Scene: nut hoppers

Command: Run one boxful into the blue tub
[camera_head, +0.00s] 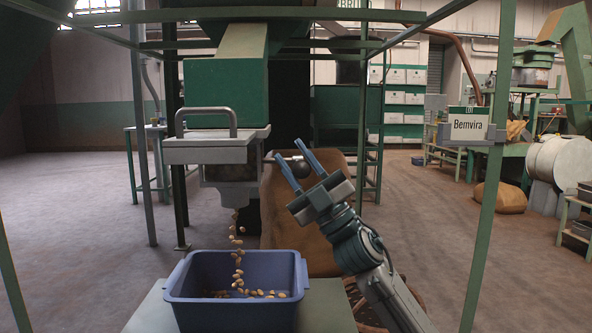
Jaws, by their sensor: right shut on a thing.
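The blue tub (232,276) stands upright on a pale green stand below the hopper outlet. A stream of brown nuts (238,254) falls into it, and a thin scatter of nuts lies on its floor. Above is a grey metal box (215,151) with a loop handle (206,117), under the green hopper (226,92). Its lower part looks dark and its fill is hard to make out. My right gripper (297,162) is shut on a dark ball knob (299,169) at the end of a short lever, right of the box. My left gripper is out of view.
Green frame posts (487,180) stand left and right. A full brown sack (300,215) stands behind the tub and my right arm. A "Bemvira" sign (468,127) hangs on the right post. Open floor lies to the left.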

